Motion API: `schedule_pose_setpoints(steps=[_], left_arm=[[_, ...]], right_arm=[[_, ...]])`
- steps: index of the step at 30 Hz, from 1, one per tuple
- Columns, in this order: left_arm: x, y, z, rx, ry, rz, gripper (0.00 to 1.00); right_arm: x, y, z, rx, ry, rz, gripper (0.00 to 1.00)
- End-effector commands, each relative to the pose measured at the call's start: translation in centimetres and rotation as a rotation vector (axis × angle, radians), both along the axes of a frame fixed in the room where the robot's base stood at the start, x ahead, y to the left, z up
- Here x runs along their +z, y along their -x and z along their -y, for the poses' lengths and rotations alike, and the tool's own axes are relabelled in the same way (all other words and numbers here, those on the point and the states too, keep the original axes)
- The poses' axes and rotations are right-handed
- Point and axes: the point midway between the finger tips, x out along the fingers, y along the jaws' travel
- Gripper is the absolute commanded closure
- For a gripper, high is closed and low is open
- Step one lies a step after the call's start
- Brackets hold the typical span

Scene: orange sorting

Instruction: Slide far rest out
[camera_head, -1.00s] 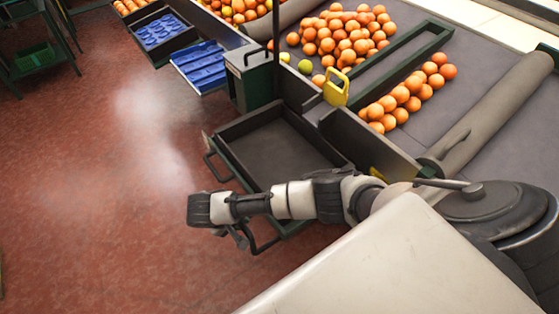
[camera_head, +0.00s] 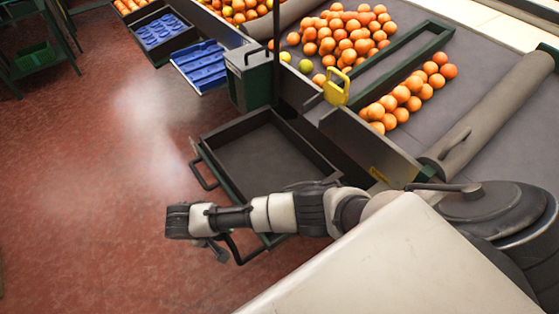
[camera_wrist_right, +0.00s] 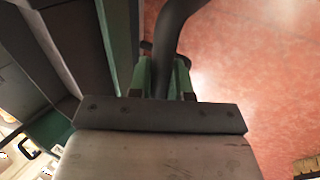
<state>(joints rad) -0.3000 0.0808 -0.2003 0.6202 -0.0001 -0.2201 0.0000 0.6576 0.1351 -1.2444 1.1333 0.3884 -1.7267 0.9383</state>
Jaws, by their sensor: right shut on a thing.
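The rest is a dark, empty, shallow tray (camera_head: 262,160) with a green outer edge, standing out from the side of the sorting table. It has two dark loop handles on its outer side; the farther handle (camera_head: 201,174) is free. My right gripper (camera_head: 218,250) is at the nearer handle (camera_head: 243,256), and my forearm hides the tray's near corner. In the right wrist view, the green fingers of my right gripper (camera_wrist_right: 160,78) are shut around the dark handle bar (camera_wrist_right: 175,35). My left gripper is out of view.
Oranges (camera_head: 345,38) lie on the sorting table (camera_head: 490,70) behind the tray. A green-and-grey box (camera_head: 250,75), a yellow handle (camera_head: 336,88) and blue trays (camera_head: 200,65) are beyond it. The red floor (camera_head: 90,200) to the left is clear.

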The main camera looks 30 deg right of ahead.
Motion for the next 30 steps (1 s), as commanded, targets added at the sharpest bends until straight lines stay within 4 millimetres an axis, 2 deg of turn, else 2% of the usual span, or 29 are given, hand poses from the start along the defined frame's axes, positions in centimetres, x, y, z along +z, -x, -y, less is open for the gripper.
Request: schedule_pose_setpoints(steps=[29,30], left_arm=[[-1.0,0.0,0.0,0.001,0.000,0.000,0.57],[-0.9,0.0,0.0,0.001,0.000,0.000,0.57]], right_arm=[[0.0,0.2,-5.1,0.000,-0.003,0.001,1.00],[0.0,0.2,-5.0,0.000,-0.002,0.001,0.76]])
